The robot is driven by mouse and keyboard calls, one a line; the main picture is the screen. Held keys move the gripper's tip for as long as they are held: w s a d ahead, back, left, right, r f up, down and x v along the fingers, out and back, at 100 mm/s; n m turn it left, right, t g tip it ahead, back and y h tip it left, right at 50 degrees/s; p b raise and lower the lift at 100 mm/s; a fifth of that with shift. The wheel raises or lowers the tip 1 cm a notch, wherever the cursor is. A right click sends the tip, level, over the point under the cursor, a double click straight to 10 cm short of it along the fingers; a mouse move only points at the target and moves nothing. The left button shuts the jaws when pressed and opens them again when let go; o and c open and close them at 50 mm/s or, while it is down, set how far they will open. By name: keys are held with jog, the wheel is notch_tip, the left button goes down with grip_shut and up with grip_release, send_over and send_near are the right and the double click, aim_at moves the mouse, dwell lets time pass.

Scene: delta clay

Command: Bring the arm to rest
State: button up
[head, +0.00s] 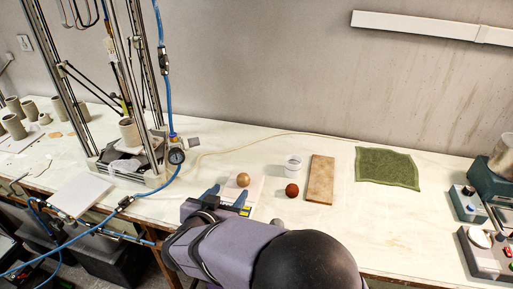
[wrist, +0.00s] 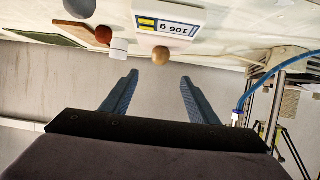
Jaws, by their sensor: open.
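My gripper (head: 229,194) is open and empty near the front edge of the table in the head view. In the wrist view its two blue fingers (wrist: 159,76) are spread apart with nothing between them. A tan ball (head: 243,179) rests on a white scale (head: 257,190), just beyond the fingertips. The wrist view, which looks upside down, shows the tan ball (wrist: 161,55) apart from the fingers. The scale (wrist: 196,18) has a display that seems to read 106 g. My arm hides part of the table's front edge.
A red-brown ball (head: 292,190), a white cup (head: 293,165), a wooden board (head: 320,180) and a green cloth (head: 387,167) lie to the right. A tall printer frame with a clay pot (head: 129,131) and a blue hose (head: 168,80) stand left. Devices (head: 487,255) sit far right.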

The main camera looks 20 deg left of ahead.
jog(key=w+d+r+n+g+y+p, duration=0.2)
jog(key=w+d+r+g+y+p, duration=0.25)
jog(key=d+r+p, duration=0.4)
jog(key=s+d+m+g+h+p, duration=0.15)
jog(key=s+d+g+p, duration=0.35)
jog(key=s+d, duration=0.75)
jog(key=s+d+m+g+h+p, duration=0.1)
jog(key=s+d+g+h+p, duration=0.3)
jog(key=s+d, duration=0.9)
notch_tip(320, 180, down, 6)
jog(key=w+d+y+b, duration=0.1)
jog(key=w+d+b, duration=0.1)
jog(key=b, duration=0.2)
jog(key=shift+w+d, duration=0.25)
jog(key=shift+w, duration=0.1)
jog(key=shift+o, duration=0.4)
jog(key=shift+r+n, duration=0.1)
jog(key=shift+n, duration=0.15)
dwell(0.7)
